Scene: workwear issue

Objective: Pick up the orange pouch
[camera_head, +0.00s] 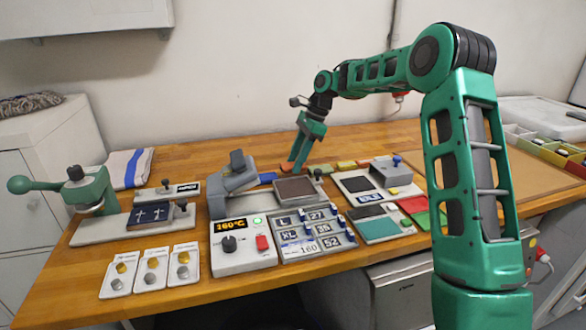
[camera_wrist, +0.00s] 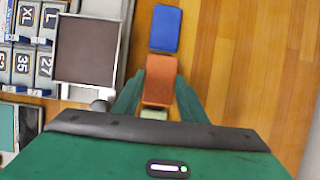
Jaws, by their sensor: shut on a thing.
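The orange pouch (camera_wrist: 160,78) is a small flat block between the two fingers of my gripper (camera_wrist: 158,98) in the wrist view. The fingers are shut on its sides. In the head view my gripper (camera_head: 292,168) points down at the back of the wooden table, and the orange pouch (camera_head: 287,166) shows only as a small patch at the fingertips. I cannot tell whether the pouch touches the table.
A blue pouch (camera_wrist: 165,28) lies in line with the orange one. A green one (camera_wrist: 184,104) is partly hidden by my gripper. The heat press with its brown plate (camera_wrist: 86,50) stands close beside. Bare wood (camera_wrist: 250,60) lies on the other side.

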